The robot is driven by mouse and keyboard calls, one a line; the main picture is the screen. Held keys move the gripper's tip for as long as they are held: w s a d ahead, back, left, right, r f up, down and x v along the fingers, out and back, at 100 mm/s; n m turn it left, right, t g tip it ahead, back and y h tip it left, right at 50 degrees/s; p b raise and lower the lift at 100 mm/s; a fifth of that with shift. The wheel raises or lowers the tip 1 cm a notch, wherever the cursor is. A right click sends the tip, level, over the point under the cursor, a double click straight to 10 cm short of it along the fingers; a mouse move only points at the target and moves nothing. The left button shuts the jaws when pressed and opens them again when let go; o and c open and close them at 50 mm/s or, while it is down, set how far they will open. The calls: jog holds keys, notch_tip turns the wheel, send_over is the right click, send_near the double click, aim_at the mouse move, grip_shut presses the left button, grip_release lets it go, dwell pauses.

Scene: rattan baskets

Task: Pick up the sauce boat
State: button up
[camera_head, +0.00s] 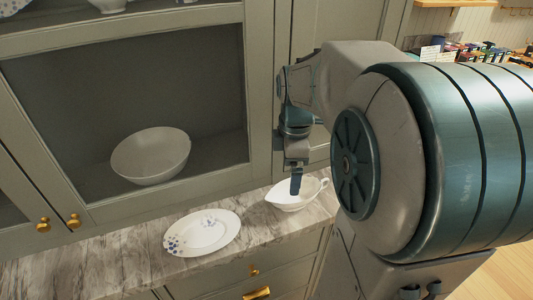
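The white sauce boat (283,197) stands upright on the marble counter, near the counter's right end. Its handle is on the right side. My gripper (296,186) points down over the sauce boat, and its dark finger tip overlaps the boat's opening in this view. I see the gripper edge-on, so I cannot tell how far apart the fingers are. I also cannot tell whether they touch the boat.
An oval plate with blue flowers (204,234) lies left of the boat on the marble counter (110,270). A white bowl (150,164) sits in the cabinet behind glass. The cabinet front (263,90) rises close behind the boat. The counter's left part is clear.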

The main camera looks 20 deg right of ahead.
jog(key=w+d+n, duration=0.2)
jog(key=d+n, duration=0.1)
jog(key=n+p, duration=0.1)
send_over(296, 200)
jog(key=shift+g, duration=0.3)
notch_tip(296, 200, down, 8)
jog(key=shift+w+r, duration=0.1)
jog(key=shift+f+p, duration=0.6)
jog(key=shift+f, duration=2.15)
jog(key=c, duration=1.1)
jog(key=shift+r, duration=0.1)
